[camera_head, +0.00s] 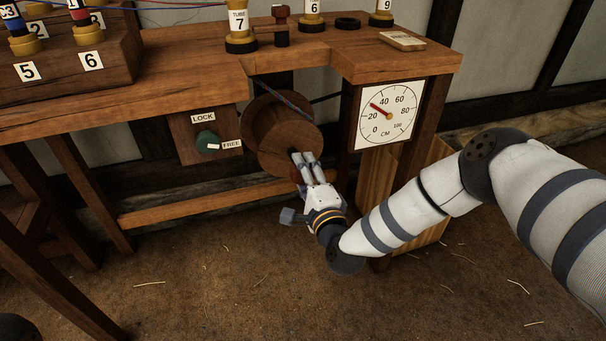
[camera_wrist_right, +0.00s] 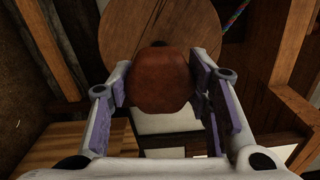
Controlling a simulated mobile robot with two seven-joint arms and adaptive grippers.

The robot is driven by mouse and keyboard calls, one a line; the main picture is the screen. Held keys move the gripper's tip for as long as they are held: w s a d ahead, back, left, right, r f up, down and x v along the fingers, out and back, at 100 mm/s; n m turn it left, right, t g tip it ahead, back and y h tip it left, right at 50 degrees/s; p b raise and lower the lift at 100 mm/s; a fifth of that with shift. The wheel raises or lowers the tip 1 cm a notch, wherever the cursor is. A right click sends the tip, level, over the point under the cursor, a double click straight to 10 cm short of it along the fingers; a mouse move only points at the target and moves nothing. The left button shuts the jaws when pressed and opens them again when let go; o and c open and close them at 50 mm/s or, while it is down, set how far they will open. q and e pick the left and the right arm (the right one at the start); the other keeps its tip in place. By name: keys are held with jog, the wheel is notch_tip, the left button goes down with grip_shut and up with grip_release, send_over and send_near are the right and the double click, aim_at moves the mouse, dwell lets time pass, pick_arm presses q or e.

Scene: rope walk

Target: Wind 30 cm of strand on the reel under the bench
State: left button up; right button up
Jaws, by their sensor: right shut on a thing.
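The reel (camera_head: 272,122) is a round wooden disc under the bench (camera_head: 190,75), seen end-on in the right wrist view (camera_wrist_right: 165,28). A blue and red strand (camera_head: 290,103) runs at its upper edge. My right gripper (camera_head: 302,158) is at the reel's lower right. In the right wrist view its fingers are shut on a rounded reddish-brown handle (camera_wrist_right: 160,82) in front of the disc. The dial (camera_head: 388,130), marked CM, has its red needle between 20 and 40. The green lock knob (camera_head: 206,141) has its white pointer toward FREE. My left gripper is not in view.
Tube 7 (camera_head: 239,24), other numbered tubes, a dark ring (camera_head: 347,22) and a pale block (camera_head: 402,40) stand on the bench. Wooden legs and a low rail (camera_head: 190,207) frame the space below. The straw-strewn floor (camera_head: 180,290) in front is mostly clear.

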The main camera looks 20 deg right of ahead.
dwell(0.3)
jog(key=o, duration=1.2)
jog(key=s, duration=1.2)
